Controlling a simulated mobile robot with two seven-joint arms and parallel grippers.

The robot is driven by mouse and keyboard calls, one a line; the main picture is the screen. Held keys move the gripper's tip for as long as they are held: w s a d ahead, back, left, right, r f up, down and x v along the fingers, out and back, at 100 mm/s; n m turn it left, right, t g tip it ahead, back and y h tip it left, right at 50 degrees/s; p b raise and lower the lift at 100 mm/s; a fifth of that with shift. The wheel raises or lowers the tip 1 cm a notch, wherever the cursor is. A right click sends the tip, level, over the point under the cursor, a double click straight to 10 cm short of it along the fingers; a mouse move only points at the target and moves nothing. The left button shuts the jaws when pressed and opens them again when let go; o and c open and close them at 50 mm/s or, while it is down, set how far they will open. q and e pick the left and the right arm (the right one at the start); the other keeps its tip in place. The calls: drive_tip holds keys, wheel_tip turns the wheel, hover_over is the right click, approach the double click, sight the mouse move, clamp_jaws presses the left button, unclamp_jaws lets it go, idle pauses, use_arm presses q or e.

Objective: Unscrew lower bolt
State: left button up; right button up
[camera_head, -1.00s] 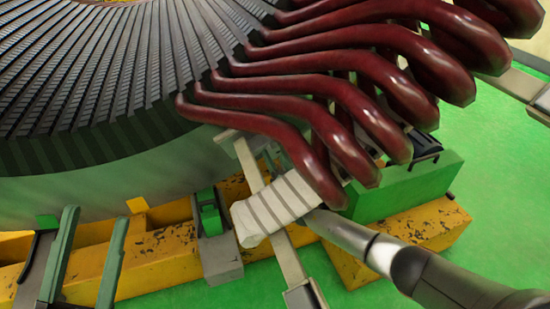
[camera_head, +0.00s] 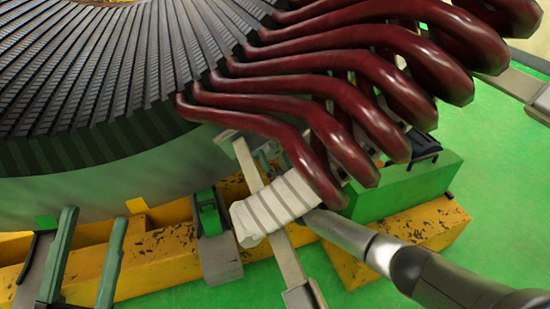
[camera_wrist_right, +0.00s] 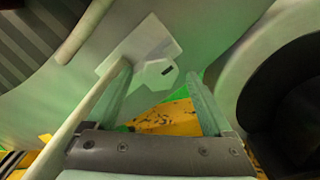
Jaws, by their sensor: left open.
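I cannot clearly pick out the lower bolt. The block shows between the fingers of my right gripper (camera_wrist_right: 157,72), which stand wide apart. My left gripper (camera_head: 96,215) is at the lower left of the head view, its two green fingers apart with nothing between them. The stator (camera_head: 100,160) with dark slots fills the upper left, below it the yellow frame (camera_head: 160,255).
Dark red coil ends (camera_head: 350,95) fan out to the right. A ribbed beige support (camera_head: 270,210) sits under the lowest one, with a grey-black arm part (camera_head: 345,232) close against it. A green block (camera_head: 415,190) stands behind. Green floor (camera_head: 490,200) is free at right.

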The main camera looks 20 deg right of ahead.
use_arm(q)
drive_tip(key=shift+r, duration=0.15)
use_arm(e)
drive_tip(key=shift+s, duration=0.1)
use_arm(q)
wheel_tip(320, 180, up, 6)
drive_tip(key=p, duration=0.5)
drive_tip(key=shift+s+a+p, duration=0.15)
drive_tip(key=shift+a+p, duration=0.15)
drive_tip(key=shift+a, duration=0.1)
use_arm(e)
drive_tip(key=s, duration=1.2)
drive_tip(key=shift+s+d, duration=0.15)
drive_tip(key=shift+d, duration=0.05)
use_arm(q)
drive_tip(key=shift+n, duration=0.3)
drive_tip(key=shift+t, duration=0.3)
